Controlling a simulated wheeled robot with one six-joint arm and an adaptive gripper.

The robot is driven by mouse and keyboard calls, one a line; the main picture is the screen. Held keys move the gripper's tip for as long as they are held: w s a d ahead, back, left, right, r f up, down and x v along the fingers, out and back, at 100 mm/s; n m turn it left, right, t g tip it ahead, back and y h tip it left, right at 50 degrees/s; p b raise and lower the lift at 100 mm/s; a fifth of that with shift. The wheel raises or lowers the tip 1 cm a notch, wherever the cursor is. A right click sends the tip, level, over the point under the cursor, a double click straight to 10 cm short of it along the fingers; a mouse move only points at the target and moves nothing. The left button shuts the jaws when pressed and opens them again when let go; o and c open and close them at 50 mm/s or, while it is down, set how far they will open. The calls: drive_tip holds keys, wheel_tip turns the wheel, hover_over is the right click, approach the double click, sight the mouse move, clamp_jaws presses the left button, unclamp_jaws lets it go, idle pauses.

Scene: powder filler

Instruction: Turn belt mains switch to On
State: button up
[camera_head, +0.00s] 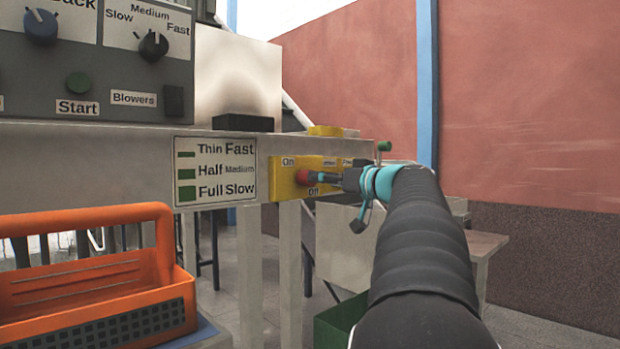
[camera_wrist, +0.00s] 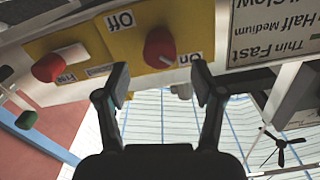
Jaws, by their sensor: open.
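The belt mains switch is a red knob (camera_head: 303,177) on a yellow panel (camera_head: 284,190) at the table's front, with On and Off labels beside it. In the wrist view, which is upside down, the red knob (camera_wrist: 158,46) shows a pale mark on its lower right side, towards On; its exact setting is hard to tell. My gripper (camera_head: 330,178) is just right of the knob in the head view and partly covers the panel. In the wrist view my gripper (camera_wrist: 160,82) is open and empty, its fingertips apart below the knob. No contact is visible.
A Thin/Half/Full sign (camera_head: 215,171) is left of the panel. An orange crate (camera_head: 165,250) stands lower left, and a green bin (camera_head: 338,318) is on the floor.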

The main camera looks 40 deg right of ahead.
drive_tip(key=w, duration=0.5)
drive_tip(key=shift+w+a+p, duration=0.2)
drive_tip(key=shift+w+p, duration=0.1)
drive_tip(key=shift+w, duration=0.05)
drive_tip(key=c, duration=1.1)
